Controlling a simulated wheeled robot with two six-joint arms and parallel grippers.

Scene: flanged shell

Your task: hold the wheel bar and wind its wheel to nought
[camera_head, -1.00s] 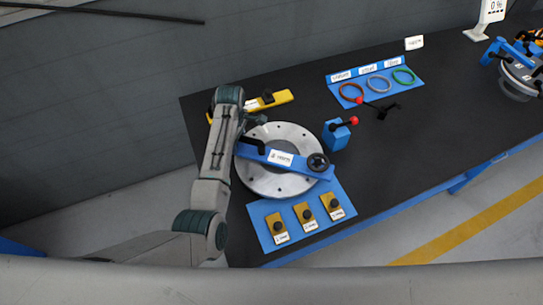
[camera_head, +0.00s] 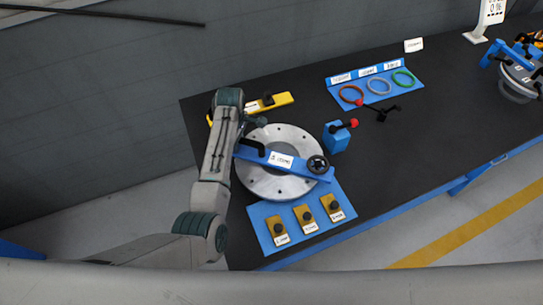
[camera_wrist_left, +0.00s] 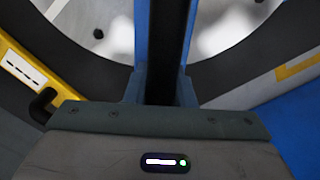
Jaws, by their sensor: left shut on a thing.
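The blue wheel bar (camera_head: 313,173) lies across the round grey flange (camera_head: 270,187), with a white label and a black handle at its left end. Its dark wheel (camera_head: 317,164) sits at its right end. My left gripper (camera_head: 252,125) is at the bar's handle end in the head view. In the left wrist view my two blue-grey fingers (camera_wrist_left: 160,84) are shut on the black handle, with the blue bar (camera_wrist_left: 142,30) beside it. The gripper hides part of the handle. I cannot read the wheel's marks. My right gripper is not in view.
A blue plate (camera_head: 265,228) with several yellow blocks lies in front of the flange. A blue block with a red knob (camera_head: 337,137) stands to its right. A yellow bar (camera_head: 281,99) lies behind. Coloured rings sit on a blue tray (camera_head: 416,94). The table's right middle is clear.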

